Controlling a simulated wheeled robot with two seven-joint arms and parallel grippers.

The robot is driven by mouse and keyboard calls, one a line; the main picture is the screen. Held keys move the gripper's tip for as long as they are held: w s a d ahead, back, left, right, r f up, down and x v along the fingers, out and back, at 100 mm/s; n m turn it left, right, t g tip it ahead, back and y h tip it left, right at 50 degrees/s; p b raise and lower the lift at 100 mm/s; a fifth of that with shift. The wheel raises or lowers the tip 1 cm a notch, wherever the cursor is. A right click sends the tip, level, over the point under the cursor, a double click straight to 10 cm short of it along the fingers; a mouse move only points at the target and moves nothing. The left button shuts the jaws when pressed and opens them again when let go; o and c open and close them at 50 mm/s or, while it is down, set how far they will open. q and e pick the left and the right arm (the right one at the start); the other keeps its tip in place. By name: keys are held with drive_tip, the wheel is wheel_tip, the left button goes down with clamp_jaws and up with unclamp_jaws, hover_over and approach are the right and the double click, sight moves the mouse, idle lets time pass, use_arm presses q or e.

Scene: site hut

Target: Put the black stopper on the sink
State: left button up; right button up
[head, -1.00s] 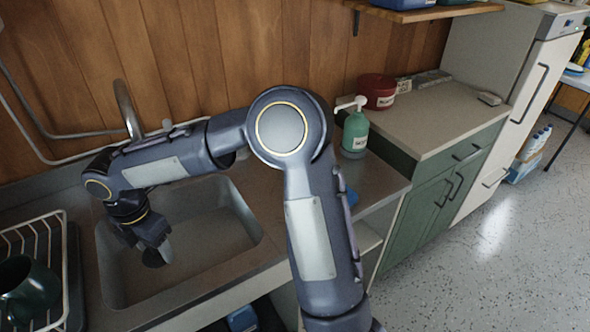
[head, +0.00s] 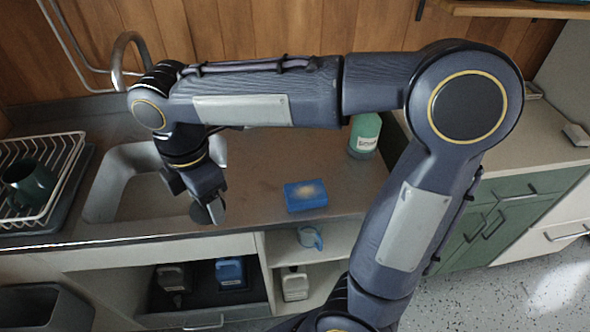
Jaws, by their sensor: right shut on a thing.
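My right gripper (head: 210,199) comes down from my right arm over the front right part of the sink (head: 103,200). It is shut on the black stopper (head: 201,214), a dark round piece showing just below the fingers. The stopper appears above the sink's front right rim; I cannot tell its exact height. The sink is a steel basin set in the counter, and its right part and drain are hidden behind my arm and gripper. My left gripper is not in view.
A blue sponge (head: 305,195) lies on the counter right of the sink. A green soap bottle (head: 365,135) stands behind my arm. A white dish rack (head: 42,178) with a dark mug (head: 30,183) is left. The curved tap (head: 118,62) is behind. Open shelves (head: 310,250) lie below.

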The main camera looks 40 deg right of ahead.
drive_tip(key=w+d+f, duration=0.3)
drive_tip(key=d+f, duration=0.1)
drive_tip(key=d, duration=0.4)
hover_over(258, 201)
drive_tip(key=f, duration=0.5)
drive_tip(key=shift+s+a, duration=0.1)
drive_tip(key=shift+a, duration=0.25)
drive_tip(key=shift+d+f, duration=0.15)
drive_tip(key=shift+f, duration=0.75)
drive_tip(key=shift+d+f, duration=0.15)
drive_tip(key=shift+f, duration=0.75)
drive_tip(key=shift+f, duration=0.15)
drive_tip(key=o, duration=1)
